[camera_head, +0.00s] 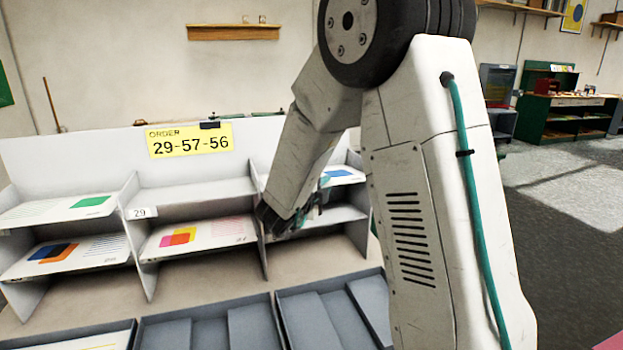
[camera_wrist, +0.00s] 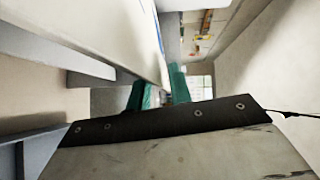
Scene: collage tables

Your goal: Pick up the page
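A page with a blue print (camera_head: 343,175) lies on the upper right shelf, partly hidden behind my arm. Other pages lie on the shelves: one with a green block (camera_head: 90,202) at upper left, one with blue and orange (camera_head: 57,252) at lower left, and one with pink and yellow (camera_head: 180,238) at lower middle. My gripper (camera_head: 318,203) is at the right column, near the blue-print page's shelf and mostly hidden by my wrist. In the wrist view its teal fingers (camera_wrist: 160,92) stand apart beside a white edge with a thin blue strip. I see nothing held; contact is unclear.
A yellow order sign (camera_head: 190,140) reading 29-57-56 is on the rack's back panel. A 29 label (camera_head: 142,212) marks the bare upper middle shelf (camera_head: 190,192). Grey trays (camera_head: 210,313) stand in front. Shelf dividers flank my gripper closely.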

